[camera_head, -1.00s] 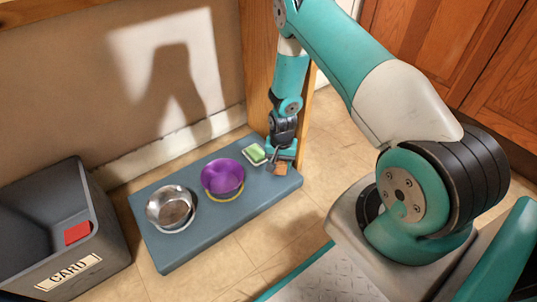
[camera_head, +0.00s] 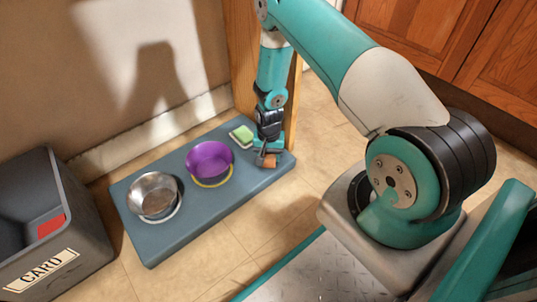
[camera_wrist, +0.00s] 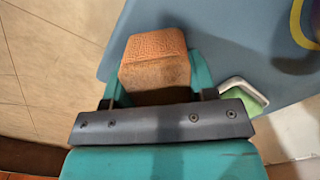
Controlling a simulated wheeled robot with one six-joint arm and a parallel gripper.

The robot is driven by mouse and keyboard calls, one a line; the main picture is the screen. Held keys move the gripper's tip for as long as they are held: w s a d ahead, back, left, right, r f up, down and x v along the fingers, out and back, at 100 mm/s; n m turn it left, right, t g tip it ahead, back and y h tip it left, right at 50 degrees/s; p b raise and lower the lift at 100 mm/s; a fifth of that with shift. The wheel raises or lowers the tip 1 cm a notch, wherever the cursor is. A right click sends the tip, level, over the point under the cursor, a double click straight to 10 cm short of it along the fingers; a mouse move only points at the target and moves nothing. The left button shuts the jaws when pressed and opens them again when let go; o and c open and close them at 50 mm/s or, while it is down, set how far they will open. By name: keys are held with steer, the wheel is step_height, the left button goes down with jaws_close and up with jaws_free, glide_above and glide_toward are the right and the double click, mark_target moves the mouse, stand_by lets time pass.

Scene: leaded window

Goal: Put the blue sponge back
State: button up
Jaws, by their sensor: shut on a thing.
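No blue sponge shows in either view. My gripper (camera_head: 267,151) is shut on an orange-brown block (camera_head: 269,161) with a patterned face, at the right end of the blue-grey mat (camera_head: 225,205). In the wrist view the block (camera_wrist: 155,62) sits between the fingers, with floor tiles and the mat's edge behind it. I cannot tell whether the block touches the mat. A green sponge (camera_head: 243,133) lies in a white dish (camera_head: 236,141) just left of my gripper. Part of it shows beside the gripper in the wrist view (camera_wrist: 236,98).
A purple bowl (camera_head: 208,158) with a yellow ring beneath it and a steel bowl (camera_head: 153,194) stand on the mat. A grey bin (camera_head: 85,235) labelled CARD, with a red piece (camera_head: 51,226), is at the left. A wooden post stands behind my gripper. Tiled floor (camera_head: 325,130) is clear at the right.

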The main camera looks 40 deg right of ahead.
steer(key=shift+f, duration=0.35)
stand_by(0.3)
steer(key=o, duration=1.1)
step_height(320, 180, up, 12)
steer(key=p, duration=0.6)
steer(key=shift+w+d, duration=0.15)
